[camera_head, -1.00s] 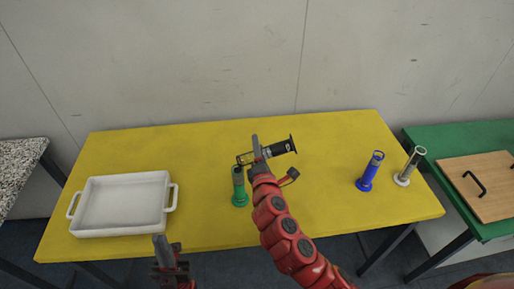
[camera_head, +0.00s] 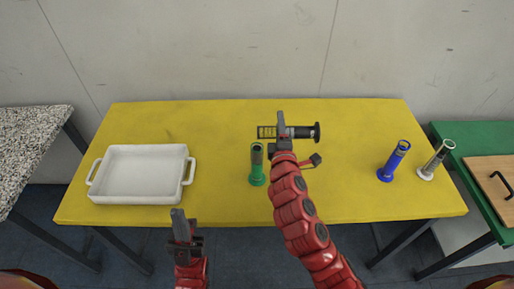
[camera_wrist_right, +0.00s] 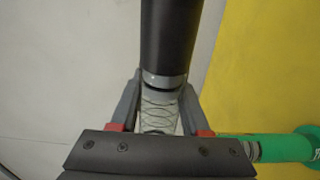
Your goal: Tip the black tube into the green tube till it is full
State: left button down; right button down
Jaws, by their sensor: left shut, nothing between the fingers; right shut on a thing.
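The black tube (camera_head: 302,132) lies about level in the air, its black base to the right and its clear marked end to the left. My right gripper (camera_head: 282,134) is shut around its clear part. In the right wrist view the black part of the tube (camera_wrist_right: 168,40) rises between the fingers (camera_wrist_right: 160,108). The green tube (camera_head: 257,168) stands upright on the table, below and left of the gripper. It also shows in the right wrist view (camera_wrist_right: 285,148). Its fill level cannot be made out. My left gripper (camera_head: 182,226) is shut and empty near the table's front edge.
A white tray (camera_head: 140,195) with handles stands on the left of the yellow table (camera_head: 340,195). A blue tube (camera_head: 394,161) and a white tube (camera_head: 436,160) stand at the right end. A green table (camera_head: 470,135) with a wooden board adjoins there. Mid-right is clear.

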jog(key=shift+r, duration=0.1)
jog(key=d+r+m, duration=0.1)
jog(key=m, duration=0.5)
jog(key=d+r+m+p, duration=0.1)
jog(key=r+m, duration=0.1)
jog(key=m, duration=0.4)
jog(key=d+r+m+p, duration=0.1)
jog(key=d+m, duration=0.1)
jog(key=m, duration=0.3)
jog(key=shift+r+m, duration=0.2)
jog(key=shift+m, duration=0.2)
